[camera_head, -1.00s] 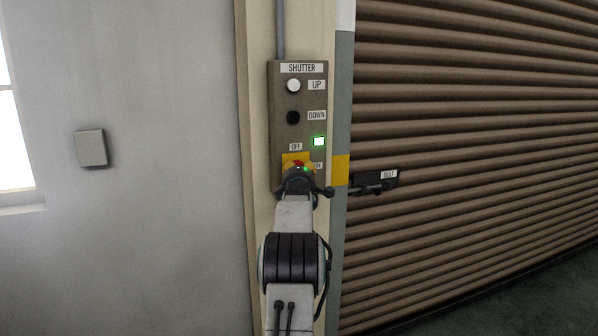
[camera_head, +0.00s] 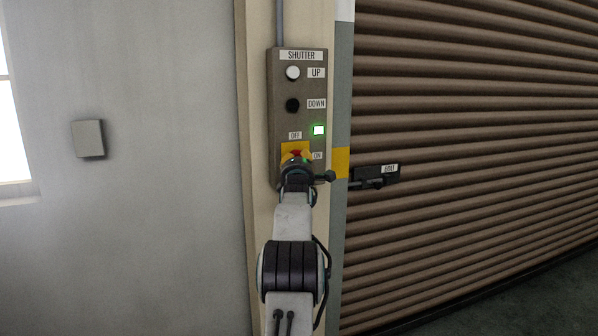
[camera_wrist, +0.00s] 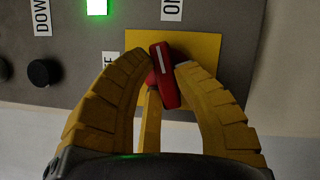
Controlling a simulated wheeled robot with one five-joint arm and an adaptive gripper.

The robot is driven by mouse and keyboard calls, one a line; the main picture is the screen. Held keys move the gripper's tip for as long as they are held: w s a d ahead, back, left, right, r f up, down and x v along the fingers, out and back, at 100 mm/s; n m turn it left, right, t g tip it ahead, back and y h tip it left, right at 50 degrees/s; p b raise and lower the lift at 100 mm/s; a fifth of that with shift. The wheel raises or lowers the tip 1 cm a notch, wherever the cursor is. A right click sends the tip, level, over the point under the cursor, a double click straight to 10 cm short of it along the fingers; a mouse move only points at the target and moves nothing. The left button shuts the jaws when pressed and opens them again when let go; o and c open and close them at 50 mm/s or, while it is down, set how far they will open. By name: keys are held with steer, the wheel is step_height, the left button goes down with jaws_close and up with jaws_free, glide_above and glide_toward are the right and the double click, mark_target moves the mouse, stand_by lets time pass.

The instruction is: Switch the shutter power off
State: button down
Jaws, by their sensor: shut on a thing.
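The red rotary switch (camera_wrist: 163,75) sits on a yellow plate (camera_wrist: 205,50) low on the grey shutter panel (camera_head: 285,124). In the wrist view its white line points mostly toward the ON label (camera_wrist: 171,9), leaning slightly to the OFF side. The OFF label (camera_wrist: 108,65) is partly covered by a finger. My gripper (camera_wrist: 165,72) has its yellow fingers on both sides of the red handle, shut on it. The green lamp (camera_head: 319,130) is lit.
Above the switch are a white UP button (camera_head: 293,73) and a black DOWN button (camera_head: 292,105). A bolt (camera_head: 377,174) sits to the right, at the edge of the brown shutter (camera_head: 470,120). A small grey box (camera_head: 88,138) is on the left wall.

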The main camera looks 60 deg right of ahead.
steer(key=shift+w+f+n+b, duration=0.1)
steer(key=shift+n+b, duration=0.3)
steer(key=shift+n, duration=0.1)
steer(key=shift+a, duration=0.1)
steer(key=c, duration=0.9)
jaws_free()
steer(key=shift+w, duration=0.1)
steer(key=shift+c, duration=0.2)
steer(key=v, duration=1.2)
steer(key=shift+c, duration=0.4)
